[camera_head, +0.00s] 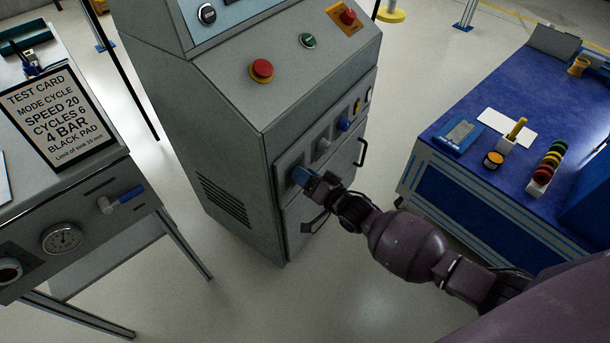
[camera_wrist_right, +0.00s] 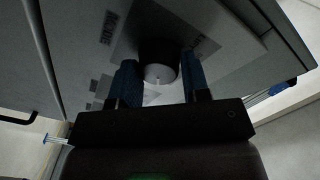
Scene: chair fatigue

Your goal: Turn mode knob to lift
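A grey cabinet (camera_head: 235,160) stands at the centre of the head view. My right gripper (camera_head: 304,178) is at the left end of its front panel, its blue fingertip close against the panel. The hand hides this knob in the head view. My left gripper is not in view.
A red button (camera_head: 262,70) is on top. A test card (camera_head: 55,115) reads "MODE CYCLE". A blue workbench (camera_head: 480,120) stands at right, with floor between.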

